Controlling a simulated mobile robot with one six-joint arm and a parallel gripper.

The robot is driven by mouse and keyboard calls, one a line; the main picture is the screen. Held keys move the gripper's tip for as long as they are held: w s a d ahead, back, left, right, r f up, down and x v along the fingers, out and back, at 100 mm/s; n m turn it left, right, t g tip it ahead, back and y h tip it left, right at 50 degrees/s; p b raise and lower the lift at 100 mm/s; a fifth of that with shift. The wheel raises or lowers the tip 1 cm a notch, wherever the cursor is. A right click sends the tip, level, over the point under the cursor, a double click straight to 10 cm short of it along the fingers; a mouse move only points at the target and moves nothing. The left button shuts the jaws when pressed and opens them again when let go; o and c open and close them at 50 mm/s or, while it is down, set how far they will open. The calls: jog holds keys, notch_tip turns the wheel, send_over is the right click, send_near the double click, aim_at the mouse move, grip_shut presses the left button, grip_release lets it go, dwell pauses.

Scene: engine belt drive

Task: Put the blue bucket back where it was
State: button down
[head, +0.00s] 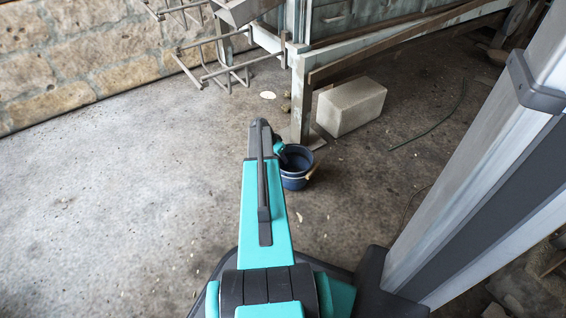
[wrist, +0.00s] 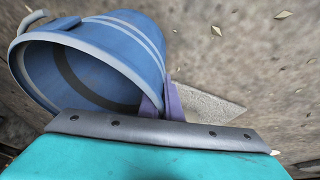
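The blue bucket (head: 296,170) shows in the head view just right of my arm's end, close to the foot of a bench leg. Its mouth faces up, and its handle hangs at the right side. I cannot tell whether it touches the floor. In the wrist view the bucket (wrist: 100,55) fills the upper left, with its mouth towards the camera. My gripper (wrist: 162,101) has its two purple fingers close together on the bucket's rim, one inside and one outside the wall. In the head view my gripper (head: 281,149) is partly hidden by my arm.
A pale stone block (head: 350,106) lies on the floor right of the bench leg (head: 301,100). A metal rack (head: 215,65) stands at the back, left of the bench. A thin cable (head: 440,122) lies at the right. The concrete floor at the left is clear up to the stone wall (head: 70,55).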

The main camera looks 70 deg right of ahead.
jog(key=shift+f+b, duration=0.4)
jog(key=shift+f, duration=0.6)
jog(key=c, duration=2)
grip_release()
jog(key=p+v, duration=0.5)
jog(key=v, duration=0.7)
jog(key=shift+p, duration=0.3)
